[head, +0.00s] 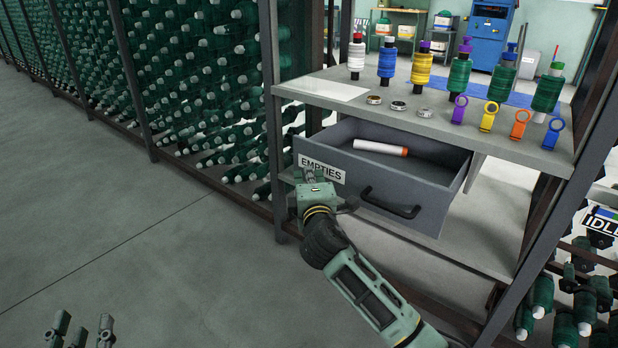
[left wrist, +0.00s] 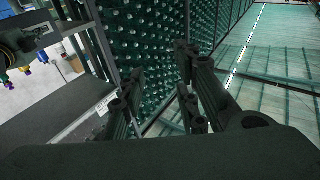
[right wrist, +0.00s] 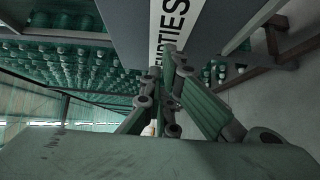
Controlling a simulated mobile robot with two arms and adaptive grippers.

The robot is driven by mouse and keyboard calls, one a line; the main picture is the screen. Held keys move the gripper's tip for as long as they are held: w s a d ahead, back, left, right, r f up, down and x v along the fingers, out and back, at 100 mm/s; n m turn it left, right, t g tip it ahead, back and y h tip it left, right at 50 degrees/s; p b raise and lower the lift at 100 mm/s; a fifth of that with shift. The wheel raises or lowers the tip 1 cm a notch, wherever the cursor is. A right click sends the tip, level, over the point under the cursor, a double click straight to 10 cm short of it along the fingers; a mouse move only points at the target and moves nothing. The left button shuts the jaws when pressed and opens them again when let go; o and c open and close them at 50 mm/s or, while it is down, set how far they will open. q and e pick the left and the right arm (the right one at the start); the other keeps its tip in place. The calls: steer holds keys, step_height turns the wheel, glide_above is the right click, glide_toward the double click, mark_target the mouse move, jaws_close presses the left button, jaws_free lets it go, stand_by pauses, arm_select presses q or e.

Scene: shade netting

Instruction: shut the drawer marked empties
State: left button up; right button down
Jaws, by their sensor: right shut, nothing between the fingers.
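The grey drawer (head: 420,195) marked EMPTIES (head: 321,169) is pulled out below the worktop, its inside showing. Its front carries a black bar handle (head: 390,203). A white tube with an orange end (head: 380,147) lies inside. My right gripper (head: 312,176) is shut and empty at the left part of the drawer front, by the label. In the right wrist view its fingertips (right wrist: 172,62) overlap the label (right wrist: 168,30); I cannot tell whether they touch. My left gripper (head: 78,335) is open and empty, low at the left, away from the drawer; it also shows in the left wrist view (left wrist: 160,95).
The worktop (head: 450,128) above the drawer holds several thread spools, rolls and coloured ring tags. A rack of green bobbins (head: 200,80) stands left of the drawer, with a dark post (head: 272,110) between. The floor (head: 130,220) at left is clear.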

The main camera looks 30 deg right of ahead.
steer(key=shift+d, duration=0.15)
